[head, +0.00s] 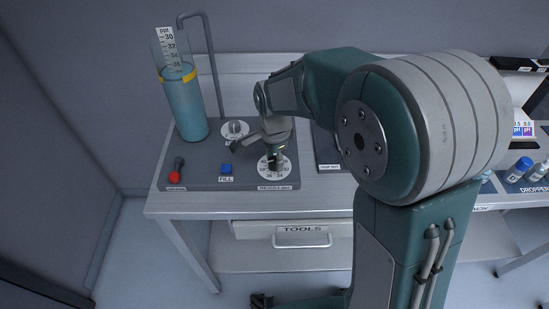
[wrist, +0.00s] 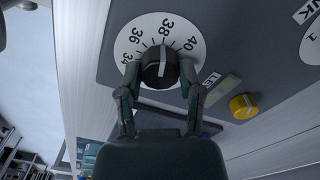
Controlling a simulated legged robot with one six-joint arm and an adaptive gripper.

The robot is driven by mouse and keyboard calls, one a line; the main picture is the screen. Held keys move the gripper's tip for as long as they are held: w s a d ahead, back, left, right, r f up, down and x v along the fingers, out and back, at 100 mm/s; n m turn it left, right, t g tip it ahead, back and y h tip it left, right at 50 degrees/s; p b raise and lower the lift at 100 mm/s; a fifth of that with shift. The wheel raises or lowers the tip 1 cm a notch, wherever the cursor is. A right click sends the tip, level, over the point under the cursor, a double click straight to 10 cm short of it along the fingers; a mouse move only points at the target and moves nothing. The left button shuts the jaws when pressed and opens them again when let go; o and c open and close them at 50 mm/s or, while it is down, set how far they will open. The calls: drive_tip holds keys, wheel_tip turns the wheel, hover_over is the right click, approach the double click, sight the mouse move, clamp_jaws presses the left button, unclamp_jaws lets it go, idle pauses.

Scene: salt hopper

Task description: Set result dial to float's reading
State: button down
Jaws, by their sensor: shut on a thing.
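The result dial (head: 264,166) is a white disc with dark numbers at the front right of the grey panel. The wrist view shows the disc (wrist: 128,44) numbered 34 to 40, with a black knob (wrist: 155,82). The knob's white line points up, close to 38. My gripper (wrist: 159,75) is shut on the knob, a finger on each side; in the head view it (head: 272,152) partly hides the dial. The float's white ppt scale (head: 168,50) rises from the blue-filled cylinder (head: 186,106). It shows 30 to about 36; the exact reading at the yellow ring (head: 178,77) is too small to tell.
The panel also bears a red-ended lever (head: 175,177), a blue FILL button (head: 226,168) and another white dial (head: 235,129). A yellow knob (wrist: 243,106) is near the dial in the wrist view. The TOOLS drawer (head: 301,237) is below. Dropper bottles (head: 518,170) stand far right.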

sight(273, 159)
drive_tip(key=shift+w+r, duration=0.1)
drive_tip(key=shift+w, duration=0.05)
drive_tip(key=shift+c, duration=1.3)
unclamp_jaws()
drive_tip(key=shift+a, duration=0.15)
wheel_tip(273, 159, up, 12)
